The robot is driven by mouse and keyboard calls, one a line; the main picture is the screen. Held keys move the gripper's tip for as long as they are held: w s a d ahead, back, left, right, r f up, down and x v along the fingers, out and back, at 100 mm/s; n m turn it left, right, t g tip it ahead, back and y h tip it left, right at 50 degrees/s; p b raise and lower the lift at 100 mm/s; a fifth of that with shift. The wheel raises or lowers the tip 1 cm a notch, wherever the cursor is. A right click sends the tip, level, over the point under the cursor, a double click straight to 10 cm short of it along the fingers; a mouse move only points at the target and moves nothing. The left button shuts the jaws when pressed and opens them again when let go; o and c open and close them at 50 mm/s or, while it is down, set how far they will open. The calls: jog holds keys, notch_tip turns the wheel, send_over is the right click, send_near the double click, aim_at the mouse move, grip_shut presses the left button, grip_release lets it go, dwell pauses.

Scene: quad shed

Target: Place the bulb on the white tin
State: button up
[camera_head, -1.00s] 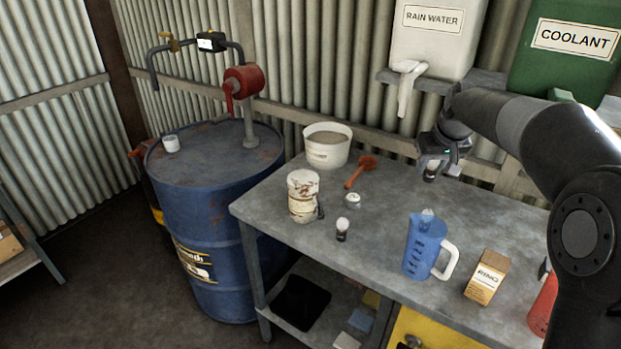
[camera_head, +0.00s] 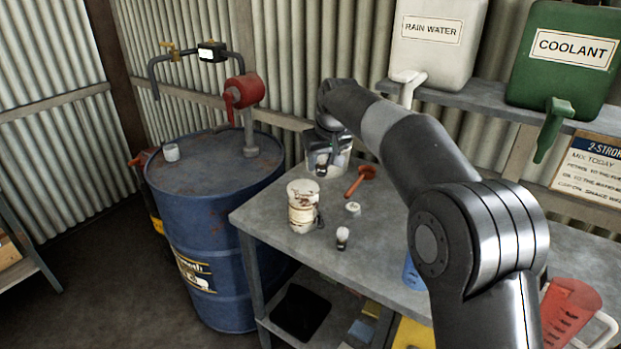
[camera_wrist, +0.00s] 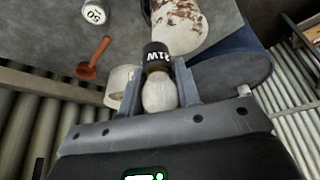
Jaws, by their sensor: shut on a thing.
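The held bulb (camera_wrist: 158,93) is white and rounded with a black base marked 21W. In the head view its dark base (camera_head: 321,170) shows below my gripper (camera_head: 322,160). My gripper (camera_wrist: 158,90) is shut on the bulb, base pointing away from the palm. The white tin (camera_head: 303,206), stained with rust, stands upright on the bench, below and slightly left of my gripper and nearer the camera. It also shows in the wrist view (camera_wrist: 180,25), just beyond the bulb's base; the bulb looks apart from it.
A white tub (camera_head: 311,152) stands behind my gripper, partly hidden. A red scoop (camera_head: 360,181), a small white round item (camera_head: 353,209) and a second bulb-like item (camera_head: 342,238) are on the bench. The blue drum (camera_head: 215,220) stands left. My arm hides much of the blue jug (camera_head: 412,274).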

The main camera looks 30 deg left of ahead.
jog(key=shift+s+a+f, duration=0.15)
jog(key=shift+a+f, duration=0.25)
jog(key=shift+a, duration=0.2)
jog(key=shift+s+a+f, duration=0.15)
jog(key=shift+a+f, duration=0.25)
jog(key=shift+a, duration=0.2)
jog(key=shift+f, duration=1.95)
jog(key=shift+f, duration=0.15)
jog(key=o, duration=1)
jog(key=v, duration=1.2)
jog(key=shift+a+r, duration=0.1)
jog(key=shift+r, duration=0.15)
